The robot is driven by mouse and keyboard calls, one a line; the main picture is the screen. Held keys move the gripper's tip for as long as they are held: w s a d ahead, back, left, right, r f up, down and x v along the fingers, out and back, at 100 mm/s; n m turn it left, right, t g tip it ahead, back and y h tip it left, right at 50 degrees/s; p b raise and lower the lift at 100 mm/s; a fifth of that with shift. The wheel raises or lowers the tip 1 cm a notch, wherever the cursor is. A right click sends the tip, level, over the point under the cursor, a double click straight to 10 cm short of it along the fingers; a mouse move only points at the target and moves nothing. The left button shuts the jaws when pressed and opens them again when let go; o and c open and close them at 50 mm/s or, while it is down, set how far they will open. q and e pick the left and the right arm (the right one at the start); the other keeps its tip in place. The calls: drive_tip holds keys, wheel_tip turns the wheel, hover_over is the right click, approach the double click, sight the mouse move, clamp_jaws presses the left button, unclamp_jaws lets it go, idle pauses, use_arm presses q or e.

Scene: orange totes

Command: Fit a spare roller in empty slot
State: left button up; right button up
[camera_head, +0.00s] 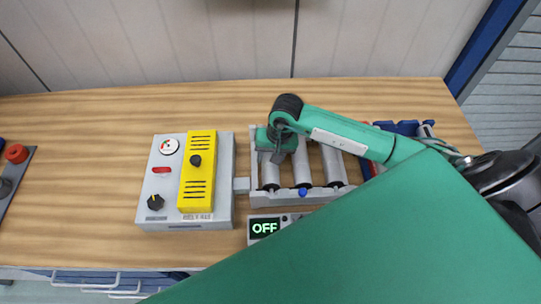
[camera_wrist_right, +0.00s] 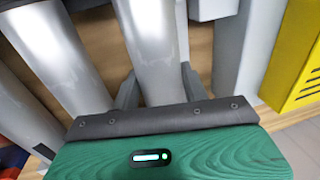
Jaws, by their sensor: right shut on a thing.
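A grey roller frame (camera_head: 285,200) lies on the bench, with several light grey rollers across it. My right gripper (camera_head: 276,153) is over the frame's left end, shut on the leftmost roller (camera_head: 269,174). In the right wrist view, the dark fingers (camera_wrist_right: 158,92) of this gripper stand on both sides of that roller (camera_wrist_right: 154,45). The roller lies roughly parallel to its neighbours (camera_head: 301,166). I cannot tell whether its ends are seated, because the gripper covers its far end. My left gripper is not in view.
A grey control box (camera_head: 152,208) with a yellow panel (camera_head: 197,172) stands left of the frame. A display reading OFF (camera_head: 263,228) sits in front. Blue parts (camera_head: 405,128) lie at the right, partly behind my right arm.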

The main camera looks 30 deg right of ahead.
drive_tip(key=shift+f, duration=0.1)
drive_tip(key=o, duration=1.3)
drive_tip(key=shift+o, duration=0.2)
drive_tip(key=shift+d+r+b, duration=0.15)
drive_tip(key=shift+r+b, duration=0.25)
drive_tip(key=shift+r, duration=0.05)
wheel_tip(320, 180, up, 13)
drive_tip(key=s+d+b, duration=0.1)
drive_tip(key=d+b, duration=0.1)
drive_tip(key=b, duration=0.2)
drive_tip(key=shift+f, duration=0.15)
drive_tip(key=shift+s, duration=0.15)
